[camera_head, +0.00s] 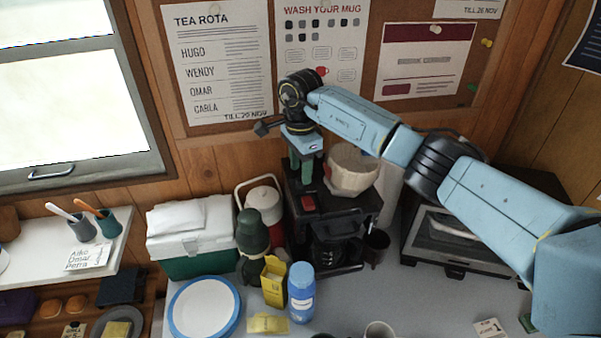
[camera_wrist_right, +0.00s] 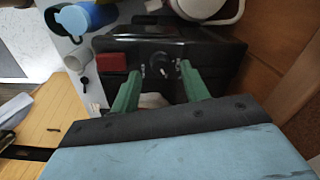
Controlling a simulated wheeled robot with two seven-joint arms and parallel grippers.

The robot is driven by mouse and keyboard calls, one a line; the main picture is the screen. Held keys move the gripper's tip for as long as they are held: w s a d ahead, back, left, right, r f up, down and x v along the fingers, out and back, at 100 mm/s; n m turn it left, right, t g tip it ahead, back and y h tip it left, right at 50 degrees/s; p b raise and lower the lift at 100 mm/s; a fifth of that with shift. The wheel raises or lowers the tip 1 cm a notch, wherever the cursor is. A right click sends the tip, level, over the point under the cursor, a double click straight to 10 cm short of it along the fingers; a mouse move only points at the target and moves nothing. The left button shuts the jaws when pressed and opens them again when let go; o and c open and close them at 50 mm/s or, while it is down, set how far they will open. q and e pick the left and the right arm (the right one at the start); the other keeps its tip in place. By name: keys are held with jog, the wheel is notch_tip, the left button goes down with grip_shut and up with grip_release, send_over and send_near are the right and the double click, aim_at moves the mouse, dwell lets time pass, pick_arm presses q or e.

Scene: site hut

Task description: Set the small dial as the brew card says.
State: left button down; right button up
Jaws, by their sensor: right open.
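The black coffee maker (camera_head: 292,200) stands at the back of the counter, with a red switch (camera_head: 308,203) and a glass carafe (camera_head: 332,243). The small dial (camera_wrist_right: 160,65) is a dark round knob on its black top, beside the red switch (camera_wrist_right: 111,62) in the right wrist view. My right gripper (camera_head: 307,178) points down over the machine. In the wrist view its green fingers (camera_wrist_right: 160,70) are open, one on each side of the dial, with gaps visible. The dial is hidden in the head view. I cannot make out a brew card. My left gripper is out of view.
A white filter tub (camera_head: 352,172) stands right beside my right gripper. A green flask (camera_head: 252,240), yellow box (camera_head: 274,280) and blue jar (camera_head: 301,290) stand in front left. A toaster oven (camera_head: 455,235) stands to the right. A small card (camera_head: 489,328) lies at the front right.

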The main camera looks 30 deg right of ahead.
jog(key=shift+f, duration=1.45)
jog(key=shift+c, duration=0.3)
jog(key=c, duration=0.9)
